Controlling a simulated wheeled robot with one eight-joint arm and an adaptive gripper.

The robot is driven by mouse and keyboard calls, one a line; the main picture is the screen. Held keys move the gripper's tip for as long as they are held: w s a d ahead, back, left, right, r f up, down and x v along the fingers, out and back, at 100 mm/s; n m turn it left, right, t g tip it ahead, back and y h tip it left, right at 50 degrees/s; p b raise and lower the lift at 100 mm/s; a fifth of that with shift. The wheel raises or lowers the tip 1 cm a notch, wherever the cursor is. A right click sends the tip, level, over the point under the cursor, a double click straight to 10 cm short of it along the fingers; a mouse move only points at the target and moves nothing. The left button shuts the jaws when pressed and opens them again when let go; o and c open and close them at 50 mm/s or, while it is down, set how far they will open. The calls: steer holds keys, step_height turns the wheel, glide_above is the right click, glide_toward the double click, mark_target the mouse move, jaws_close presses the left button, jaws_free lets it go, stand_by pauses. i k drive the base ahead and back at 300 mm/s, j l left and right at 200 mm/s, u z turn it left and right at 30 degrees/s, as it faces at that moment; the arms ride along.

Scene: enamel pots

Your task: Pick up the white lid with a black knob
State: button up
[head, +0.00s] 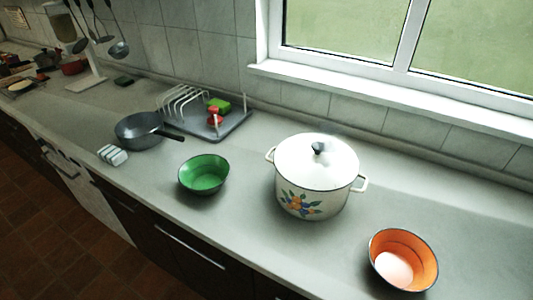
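The white lid (300,155) with a black knob (318,147) sits on top of a white enamel pot (310,202). The pot has a painted flower pattern on its front and a white handle on each side. It stands on the grey counter below the window. The lid looks level and covers the pot's mouth, so the inside of the pot is hidden. My gripper does not show in the head view.
A green bowl (204,175) stands left of the pot and an orange bowl (403,260) to its right, near the front. A dark pan (140,130) and a dish rack (228,124) are further left. Bare counter lies right of the pot; the wall is close behind.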

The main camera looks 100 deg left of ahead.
mark_target(301, 172)
steer(key=k+u, duration=0.15)
steer(key=u, duration=2.8)
